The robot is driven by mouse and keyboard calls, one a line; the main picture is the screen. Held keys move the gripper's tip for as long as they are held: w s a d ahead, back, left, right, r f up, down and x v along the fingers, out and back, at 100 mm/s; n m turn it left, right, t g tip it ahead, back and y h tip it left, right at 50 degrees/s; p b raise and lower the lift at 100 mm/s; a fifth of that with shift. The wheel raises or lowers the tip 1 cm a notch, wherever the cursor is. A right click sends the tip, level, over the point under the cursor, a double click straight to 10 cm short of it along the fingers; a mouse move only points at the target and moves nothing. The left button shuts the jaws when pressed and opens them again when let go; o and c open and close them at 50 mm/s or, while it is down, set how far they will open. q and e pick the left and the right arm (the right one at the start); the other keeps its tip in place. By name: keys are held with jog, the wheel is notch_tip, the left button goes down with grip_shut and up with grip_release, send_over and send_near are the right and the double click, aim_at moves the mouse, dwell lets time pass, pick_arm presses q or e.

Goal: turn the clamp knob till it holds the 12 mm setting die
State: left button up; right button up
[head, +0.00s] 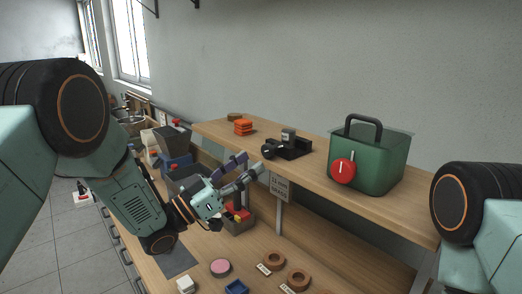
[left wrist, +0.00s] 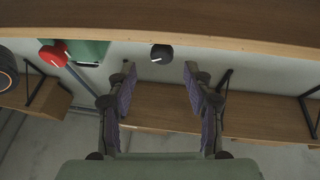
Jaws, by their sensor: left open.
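The black clamp (head: 292,150) sits on the raised shelf, with a small grey block (head: 288,134), perhaps the setting die, standing in it. The clamp knob (head: 268,152) is round and black and faces the front. In the left wrist view the knob (left wrist: 161,53) shows a white mark and lies between the lines of the two fingers, just past their tips. My left gripper (head: 251,165) is open and empty, in front of and below the knob, apart from it. The die's contact with the clamp is too small to tell. My right gripper is out of view.
A green box (head: 385,160) with a black handle and red knob (head: 343,171) stands right on the shelf (head: 315,165). Orange blocks (head: 243,127) lie left.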

aim_at(264, 154)
pick_arm(q)
jog(key=x, duration=0.4)
jog(key=shift+w+d+f+p, duration=0.15)
jog(key=shift+w+f+p, duration=0.15)
jog(key=shift+w+p, duration=0.1)
jog(key=shift+w+d+r, duration=0.1)
jog(key=shift+d+r, duration=0.1)
jog(key=shift+d, duration=0.15)
jog(key=shift+s+a+r, duration=0.15)
jog(key=shift+s+a, duration=0.1)
jog(key=shift+w+d, duration=0.2)
jog(key=shift+w, duration=0.2)
jog(key=c, duration=0.5)
jog(key=shift+s, duration=0.1)
jog(key=shift+c, duration=1.3)
grip_shut()
